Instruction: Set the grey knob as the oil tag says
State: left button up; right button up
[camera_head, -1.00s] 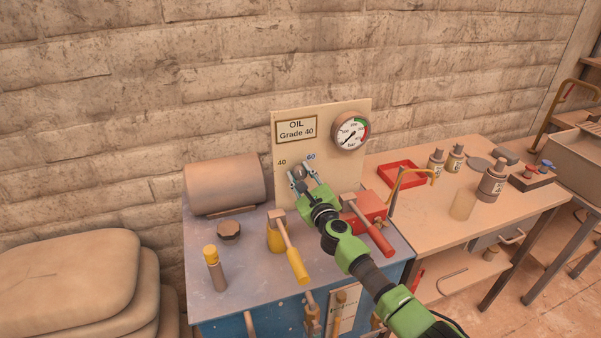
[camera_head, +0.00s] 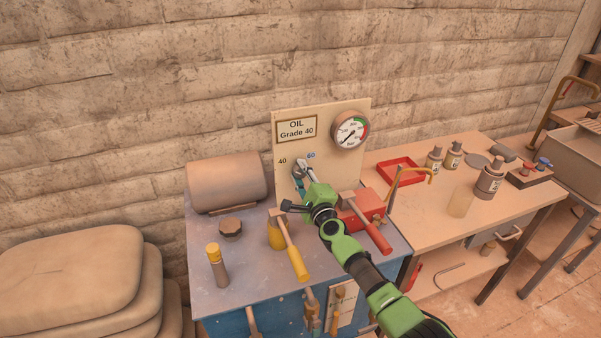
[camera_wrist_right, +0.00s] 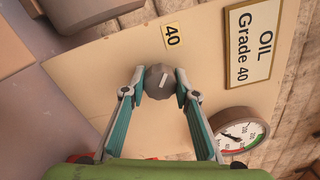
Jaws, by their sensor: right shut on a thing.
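The grey knob (camera_wrist_right: 160,80) sits on the upright beige panel (camera_head: 345,178), below the oil tag (camera_head: 296,128), which reads "OIL Grade 40". My right gripper (camera_head: 299,171) is shut on the knob, one finger on each side in the right wrist view (camera_wrist_right: 159,85). A white mark on the knob's face points roughly toward the "40" label (camera_wrist_right: 172,35). In the head view the "40" label (camera_head: 282,161) is left of the knob and the blue "60" label (camera_head: 311,156) is above right. The gripper partly hides the knob there. My left gripper is out of view.
A pressure gauge (camera_head: 350,131) is on the panel's right. A yellow-handled lever (camera_head: 296,260) and a red-handled lever (camera_head: 377,237) stand in front, near my right arm.

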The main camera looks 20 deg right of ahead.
dwell(0.3)
jog(key=o, duration=1.1)
jog(key=shift+s+a+r, duration=0.2)
jog(key=shift+s+a, duration=0.2)
jog(key=s, duration=0.3)
jog(key=s+d, duration=0.1)
jog(key=s, duration=0.7)
jog(key=shift+s+d+f, duration=0.1)
jog(key=shift+d+f, duration=0.05)
jog(key=shift+f, duration=0.15)
